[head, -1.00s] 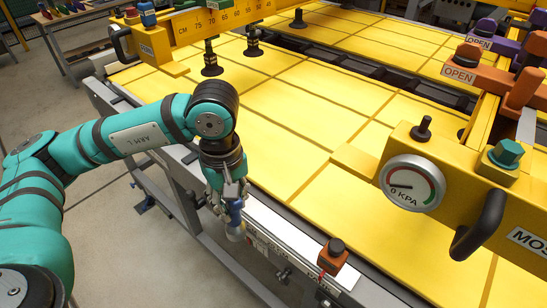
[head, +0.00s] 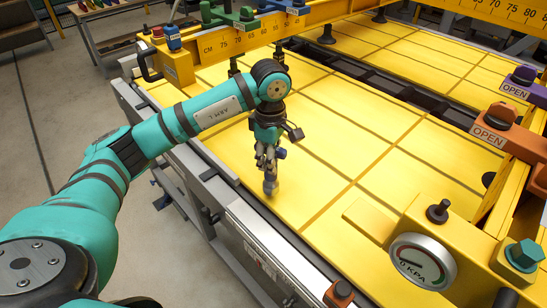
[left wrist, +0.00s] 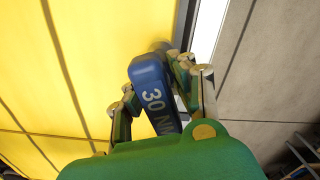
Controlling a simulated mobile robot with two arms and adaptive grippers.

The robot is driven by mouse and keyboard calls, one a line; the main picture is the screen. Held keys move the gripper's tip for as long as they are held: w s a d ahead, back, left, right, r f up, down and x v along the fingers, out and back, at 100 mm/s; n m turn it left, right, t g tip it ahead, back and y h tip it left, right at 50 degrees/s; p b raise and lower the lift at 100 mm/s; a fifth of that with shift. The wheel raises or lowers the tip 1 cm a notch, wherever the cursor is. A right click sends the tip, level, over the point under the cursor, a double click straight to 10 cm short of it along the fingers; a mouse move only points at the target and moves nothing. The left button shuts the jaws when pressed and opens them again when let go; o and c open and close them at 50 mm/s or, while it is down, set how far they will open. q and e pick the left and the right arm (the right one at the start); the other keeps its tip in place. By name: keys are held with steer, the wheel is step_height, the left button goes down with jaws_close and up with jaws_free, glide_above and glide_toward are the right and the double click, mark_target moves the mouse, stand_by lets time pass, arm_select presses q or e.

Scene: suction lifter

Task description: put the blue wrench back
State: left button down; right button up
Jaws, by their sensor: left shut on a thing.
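The blue wrench (left wrist: 152,90) is marked "30 NM" in pale lettering. My left gripper (left wrist: 160,82) is shut on it, with a finger on each side. In the head view my left gripper (head: 268,155) points down over the yellow panels, near their left edge. The wrench's rounded lower end (head: 270,187) shows below the fingers, and whether it touches the panel cannot be told. The rest of the wrench is largely hidden by the gripper there. My right gripper is not in view.
Yellow panels (head: 335,125) with dark seams lie open around the gripper. A metal rail (head: 262,240) edges them. A yellow beam with a pressure gauge (head: 422,261) stands at lower right, a ruled yellow beam (head: 225,43) behind.

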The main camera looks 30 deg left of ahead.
arm_select(q)
steer(key=shift+w, duration=0.75)
step_height(320, 180, down, 3)
steer(key=shift+r+p, duration=0.1)
steer(key=shift+p, duration=1.15)
steer(key=shift+f, duration=0.4)
steer(key=shift+f+b, duration=0.2)
steer(key=shift+b, duration=0.1)
steer(key=c, duration=1.1)
jaws_free()
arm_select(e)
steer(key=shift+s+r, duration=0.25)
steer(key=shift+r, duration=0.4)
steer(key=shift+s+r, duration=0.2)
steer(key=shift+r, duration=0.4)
